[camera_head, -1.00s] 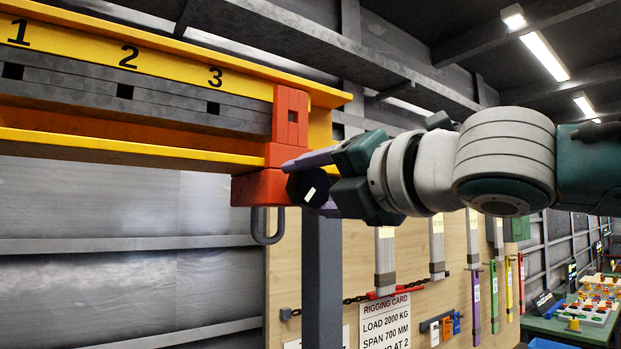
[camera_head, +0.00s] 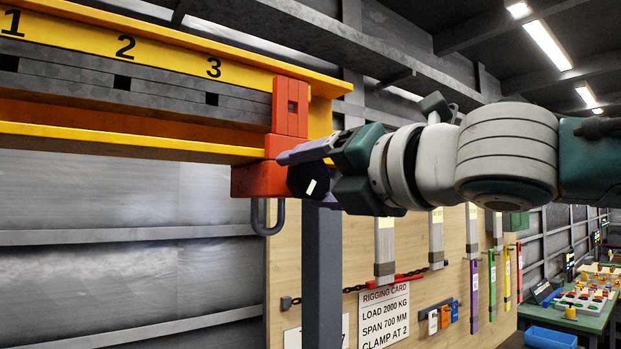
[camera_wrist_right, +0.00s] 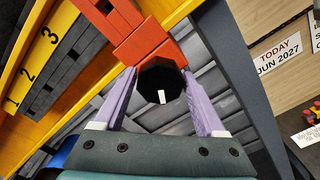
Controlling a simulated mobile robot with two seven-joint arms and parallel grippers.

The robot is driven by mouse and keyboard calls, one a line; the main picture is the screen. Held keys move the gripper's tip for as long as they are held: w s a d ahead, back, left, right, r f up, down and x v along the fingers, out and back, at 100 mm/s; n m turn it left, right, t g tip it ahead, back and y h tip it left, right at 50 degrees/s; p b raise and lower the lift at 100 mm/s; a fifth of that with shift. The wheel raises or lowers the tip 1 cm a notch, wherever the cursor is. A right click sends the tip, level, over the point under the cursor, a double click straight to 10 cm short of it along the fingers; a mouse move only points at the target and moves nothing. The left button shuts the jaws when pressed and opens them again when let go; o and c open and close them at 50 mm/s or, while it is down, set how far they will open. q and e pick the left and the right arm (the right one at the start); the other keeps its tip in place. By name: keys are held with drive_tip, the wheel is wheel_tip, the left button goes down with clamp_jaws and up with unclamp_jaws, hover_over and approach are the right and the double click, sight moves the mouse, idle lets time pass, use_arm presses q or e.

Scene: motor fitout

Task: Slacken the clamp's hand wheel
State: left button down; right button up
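The red clamp (camera_head: 262,180) grips the right end of the yellow beam, and a grey shackle (camera_head: 268,220) hangs under it. Its black hand wheel (camera_head: 302,182) has a white mark and faces right. My right gripper (camera_head: 308,178) has its purple fingers on opposite sides of the wheel. In the right wrist view the wheel (camera_wrist_right: 161,82) sits between the fingertips (camera_wrist_right: 160,74), which appear to touch its rim. The white mark stands nearly upright there. My left gripper is not in view.
The yellow beam (camera_head: 150,149), numbered 1 to 3, runs left from the clamp. A grey post (camera_head: 322,270) stands below the wheel. A wooden board (camera_head: 400,270) behind carries straps and a rigging card (camera_head: 384,313). A green table (camera_head: 590,318) is at far right.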

drive_tip(key=shift+o, duration=1.3)
drive_tip(key=shift+s+d+b, duration=0.2)
drive_tip(key=shift+b, duration=0.1)
drive_tip(key=b+v, duration=0.5)
drive_tip(key=v, duration=0.4)
drive_tip(key=shift+s+b, duration=0.2)
drive_tip(key=shift+b, duration=0.2)
